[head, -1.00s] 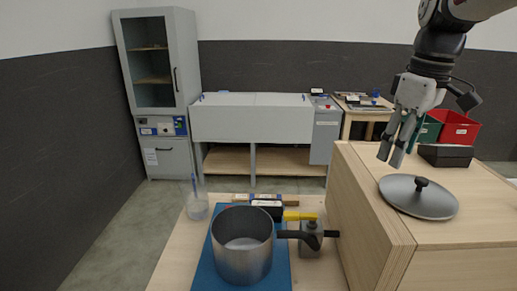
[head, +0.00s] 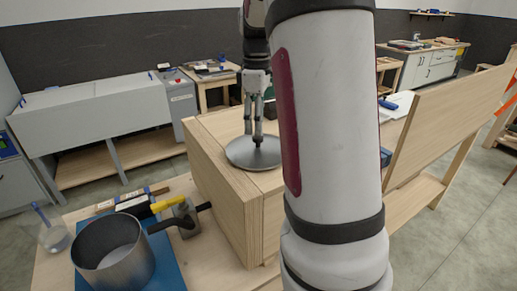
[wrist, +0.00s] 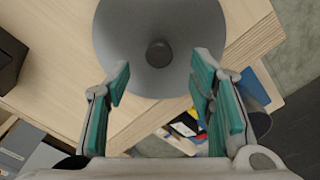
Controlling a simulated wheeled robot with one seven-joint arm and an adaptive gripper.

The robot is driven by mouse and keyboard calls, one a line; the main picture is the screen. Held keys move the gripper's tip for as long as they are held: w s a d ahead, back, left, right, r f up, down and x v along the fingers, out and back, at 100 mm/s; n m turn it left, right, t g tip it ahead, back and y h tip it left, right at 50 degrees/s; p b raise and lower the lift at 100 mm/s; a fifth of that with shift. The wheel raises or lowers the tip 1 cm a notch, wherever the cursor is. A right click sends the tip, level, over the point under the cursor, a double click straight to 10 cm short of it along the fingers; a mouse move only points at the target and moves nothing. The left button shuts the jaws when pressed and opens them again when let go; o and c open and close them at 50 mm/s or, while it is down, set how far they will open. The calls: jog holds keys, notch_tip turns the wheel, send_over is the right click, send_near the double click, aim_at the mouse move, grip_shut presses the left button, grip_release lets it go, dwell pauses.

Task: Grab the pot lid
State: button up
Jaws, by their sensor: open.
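The pot lid (head: 240,153) is a grey disc with a dark knob, lying flat on top of a wooden cabinet. In the wrist view the lid (wrist: 135,70) fills the upper middle, and its knob (wrist: 159,54) sits ahead of the gap between the fingers. My gripper (head: 254,134) points down over the lid, with its fingertips close to the knob. In the wrist view my gripper (wrist: 160,85) is open, its green-padded fingers apart with nothing between them. My arm hides part of the lid's right side in the head view.
A metal pot (head: 113,255) stands on a blue mat (head: 168,270) on the lower table at left. The wooden cabinet (head: 222,190) rises beside it. A clear cup (head: 54,238) and a yellow-handled tool (head: 168,203) are near the pot. A wooden panel (head: 440,130) stands at right.

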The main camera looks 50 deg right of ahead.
aim_at(258, 137)
jog(key=shift+s+d+f+p, duration=0.1)
jog(key=shift+f+p, duration=0.25)
jog(key=shift+f, duration=1)
jog(key=shift+d+f+p, duration=0.1)
jog(key=shift+f+p, duration=0.25)
jog(key=shift+f, duration=1)
jog(key=shift+c, duration=0.3)
grip_shut()
